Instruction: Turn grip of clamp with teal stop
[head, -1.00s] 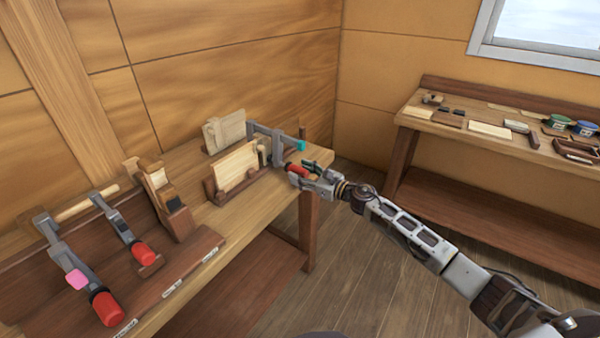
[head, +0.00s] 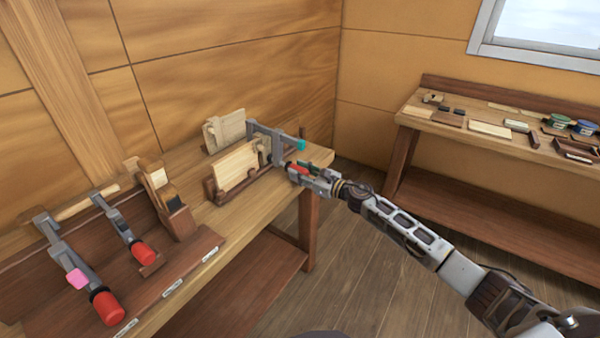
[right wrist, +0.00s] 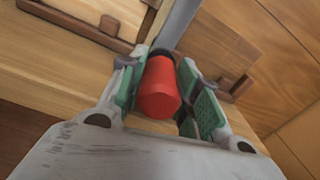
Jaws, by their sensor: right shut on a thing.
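The clamp with the teal stop (head: 300,145) is at the far end of the left bench, its grey bar (head: 268,130) reaching back to the wooden pieces. My right gripper (head: 298,169) is at the clamp's near end and shut on its red grip (head: 295,170). In the right wrist view the red grip (right wrist: 160,88) lies between the green-padded fingers (right wrist: 158,95), with the grey bar (right wrist: 178,22) beyond it. The fingers partly hide the grip in the head view. My left gripper is not in view.
A clamp with a pink stop (head: 77,279) and a smaller red-gripped clamp (head: 125,230) lie on a rack at the left, beside a wooden plane (head: 168,200). A light board (head: 236,168) stands in a wooden holder near the gripper. A second bench (head: 460,130) holds tools at the right.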

